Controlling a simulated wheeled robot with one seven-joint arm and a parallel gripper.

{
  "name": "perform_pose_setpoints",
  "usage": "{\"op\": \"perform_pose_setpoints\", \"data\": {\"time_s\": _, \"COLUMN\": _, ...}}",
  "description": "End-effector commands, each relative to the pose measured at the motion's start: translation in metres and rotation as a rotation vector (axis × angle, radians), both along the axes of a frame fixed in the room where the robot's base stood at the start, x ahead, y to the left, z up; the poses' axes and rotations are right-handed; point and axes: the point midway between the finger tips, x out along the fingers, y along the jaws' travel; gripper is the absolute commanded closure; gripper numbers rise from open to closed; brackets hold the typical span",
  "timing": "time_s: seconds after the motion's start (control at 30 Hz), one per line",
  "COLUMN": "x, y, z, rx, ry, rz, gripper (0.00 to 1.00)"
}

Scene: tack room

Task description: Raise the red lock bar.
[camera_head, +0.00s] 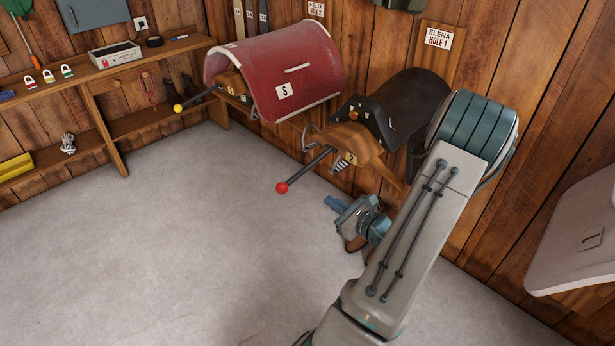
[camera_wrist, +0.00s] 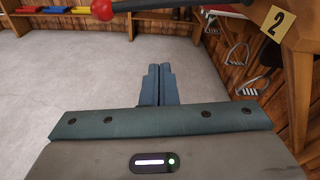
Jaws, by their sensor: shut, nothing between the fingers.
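The red lock bar is a dark rod with a red ball (camera_head: 282,188) at its free end, sticking out low from the wooden saddle rack marked 2 (camera_head: 357,145). In the wrist view the red ball (camera_wrist: 103,9) shows at the top edge, with the dark rod (camera_wrist: 150,5) running right toward the number 2 plate (camera_wrist: 278,22). My gripper (camera_head: 330,202) is below and to the right of the ball in the head view, apart from the bar. In the wrist view its two blue fingers (camera_wrist: 160,84) are together and empty.
A second rod with a yellow ball (camera_head: 178,108) sticks out from rack 1, under a red saddle cover (camera_head: 275,68). A black saddle (camera_head: 400,105) lies on rack 2. Shelves with padlocks (camera_head: 48,76) line the left wall. The grey floor (camera_head: 150,240) is clear.

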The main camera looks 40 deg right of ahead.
Motion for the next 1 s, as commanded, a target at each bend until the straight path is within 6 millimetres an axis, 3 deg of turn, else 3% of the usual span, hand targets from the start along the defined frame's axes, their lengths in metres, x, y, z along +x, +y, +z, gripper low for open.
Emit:
{"op": "perform_pose_setpoints", "data": {"time_s": 0.23, "x": 0.002, "y": 0.001, "z": 0.0, "rx": -0.002, "ry": 0.0, "rz": 0.003, "gripper": 1.0}}
{"op": "perform_pose_setpoints", "data": {"time_s": 0.37, "x": 0.013, "y": 0.002, "z": -0.002, "rx": -0.001, "ry": 0.0, "rz": 0.006, "gripper": 1.0}}
{"op": "perform_pose_setpoints", "data": {"time_s": 0.8, "x": 0.102, "y": 0.007, "z": -0.014, "rx": -0.002, "ry": -0.001, "rz": 0.007, "gripper": 1.0}}
{"op": "perform_pose_setpoints", "data": {"time_s": 1.0, "x": 0.093, "y": 0.009, "z": 0.016, "rx": -0.004, "ry": 0.0, "rz": 0.002, "gripper": 1.0}}
